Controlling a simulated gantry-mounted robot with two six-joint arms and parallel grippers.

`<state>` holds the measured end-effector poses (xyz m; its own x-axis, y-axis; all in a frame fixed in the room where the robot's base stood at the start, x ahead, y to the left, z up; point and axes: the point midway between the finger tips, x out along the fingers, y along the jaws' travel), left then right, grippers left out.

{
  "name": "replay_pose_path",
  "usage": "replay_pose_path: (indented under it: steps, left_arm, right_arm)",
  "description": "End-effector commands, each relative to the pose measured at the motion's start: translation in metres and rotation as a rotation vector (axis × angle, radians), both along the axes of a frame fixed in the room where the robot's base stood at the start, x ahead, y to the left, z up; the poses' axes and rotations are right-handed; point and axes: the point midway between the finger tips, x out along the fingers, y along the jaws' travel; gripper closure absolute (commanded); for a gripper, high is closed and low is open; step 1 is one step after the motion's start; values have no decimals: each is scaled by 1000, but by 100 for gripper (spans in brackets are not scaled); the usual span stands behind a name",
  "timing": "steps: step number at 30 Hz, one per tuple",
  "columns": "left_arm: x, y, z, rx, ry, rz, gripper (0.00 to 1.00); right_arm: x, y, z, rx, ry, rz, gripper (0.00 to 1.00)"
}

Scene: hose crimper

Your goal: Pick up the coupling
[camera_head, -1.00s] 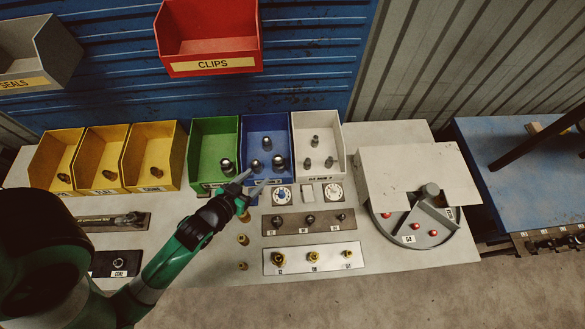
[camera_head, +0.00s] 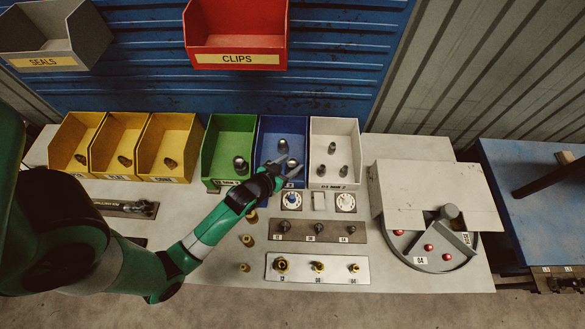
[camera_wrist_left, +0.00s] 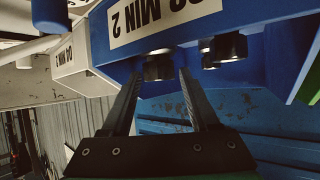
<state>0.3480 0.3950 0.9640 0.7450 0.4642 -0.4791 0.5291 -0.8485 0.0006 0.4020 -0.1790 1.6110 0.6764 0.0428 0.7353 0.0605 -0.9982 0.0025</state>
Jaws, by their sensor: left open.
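Dark metal couplings stand in the blue bin (camera_head: 263,135); one coupling (camera_head: 283,146) shows at the back and another (camera_head: 292,163) near the front right. I cannot tell which coupling the task names. My left gripper (camera_head: 285,172) reaches over the front of the blue bin, open, and hides part of its contents. In the left wrist view my left gripper's fingers (camera_wrist_left: 160,75) are spread, with a dark coupling (camera_wrist_left: 158,66) in the gap between or just beyond the tips. My right gripper is not in view.
A green bin (camera_head: 230,128) and a white bin (camera_head: 334,127) flank the blue bin closely. Dials (camera_head: 291,201) and fitting plates (camera_head: 318,268) lie in front. The red clips bin (camera_head: 237,60) hangs above. A round fixture (camera_head: 430,250) stands at right.

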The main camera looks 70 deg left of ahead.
Motion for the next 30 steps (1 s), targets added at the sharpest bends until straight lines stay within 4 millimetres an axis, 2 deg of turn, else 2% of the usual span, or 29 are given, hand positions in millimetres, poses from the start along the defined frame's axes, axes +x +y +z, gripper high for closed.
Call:
replay_pose_path:
  steps: [6, 16, 30]
  left_arm:
    - [1, 1, 0, 0, 0, 0, 41]
    - [0, 0, 0, 0, 0, 0, 100]
    - [1, 1, 4, 2, -3, 0, 100]
  right_arm:
    - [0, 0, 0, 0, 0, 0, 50]
    - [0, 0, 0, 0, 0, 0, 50]
    - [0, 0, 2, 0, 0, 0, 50]
